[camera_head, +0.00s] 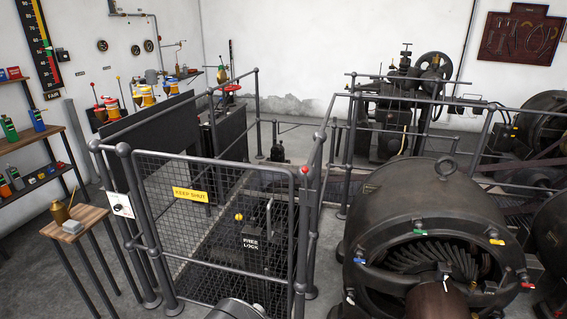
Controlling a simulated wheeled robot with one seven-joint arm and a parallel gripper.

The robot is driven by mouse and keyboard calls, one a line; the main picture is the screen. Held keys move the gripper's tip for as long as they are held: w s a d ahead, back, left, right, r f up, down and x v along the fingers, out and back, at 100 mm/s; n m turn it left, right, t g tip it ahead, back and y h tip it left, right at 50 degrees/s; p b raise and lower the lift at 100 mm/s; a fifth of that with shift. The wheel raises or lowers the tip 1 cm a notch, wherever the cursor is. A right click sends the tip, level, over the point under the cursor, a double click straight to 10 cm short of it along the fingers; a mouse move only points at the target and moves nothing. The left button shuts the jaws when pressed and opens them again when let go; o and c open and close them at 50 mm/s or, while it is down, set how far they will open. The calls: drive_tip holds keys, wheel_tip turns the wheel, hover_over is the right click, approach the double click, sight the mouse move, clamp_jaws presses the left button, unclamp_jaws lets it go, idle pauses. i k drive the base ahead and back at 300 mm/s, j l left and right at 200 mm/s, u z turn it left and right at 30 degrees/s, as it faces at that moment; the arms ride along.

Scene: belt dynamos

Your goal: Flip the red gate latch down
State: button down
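A mesh gate (228,157) in a dark pipe frame stands at the centre left, with a yellow KEEP SHUT sign (190,195) on it. A small red piece (304,170), which looks like the gate latch, sits at the top of the gate's right upright, close to the railing post (317,150). It is too small to tell whether the latch is up or down. My gripper is not in view.
Behind the mesh is a FREE/LOCK plate (250,243) with a lever. A large dark dynamo (425,200) stands right of the gate. A small wooden stand (88,215) and shelves (30,140) are at the left. Pipe railings enclose the machinery.

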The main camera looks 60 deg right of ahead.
sight(304, 169)
drive_tip(key=z, duration=2.1)
